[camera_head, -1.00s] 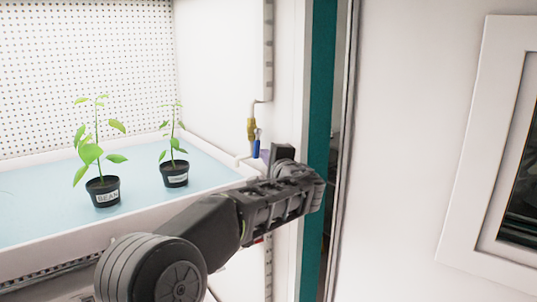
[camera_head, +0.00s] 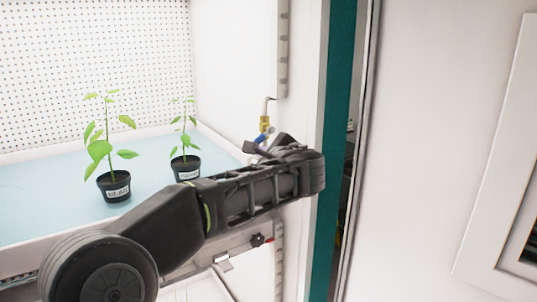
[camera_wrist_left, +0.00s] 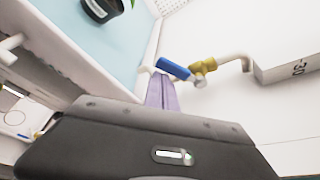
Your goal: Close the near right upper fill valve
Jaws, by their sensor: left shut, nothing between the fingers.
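The upper fill valve has a brass body (camera_head: 264,124) on a thin pipe at the right wall of the chamber, above the tray corner. Its blue lever (camera_head: 262,138) slants and is partly hidden by my left gripper. In the left wrist view the blue lever (camera_wrist_left: 175,69) points away from the brass body (camera_wrist_left: 204,67). My left gripper's pale purple fingers (camera_wrist_left: 161,92) are shut together, with their tips close to the lever's free end. I cannot tell whether they touch it. My right gripper is out of view.
A white tray with a pale blue surface (camera_head: 50,212) holds two potted plants (camera_head: 114,187) (camera_head: 185,167). A black knob (camera_head: 257,240) sits below the tray. A teal door-frame edge (camera_head: 338,150) and white wall stand at the right.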

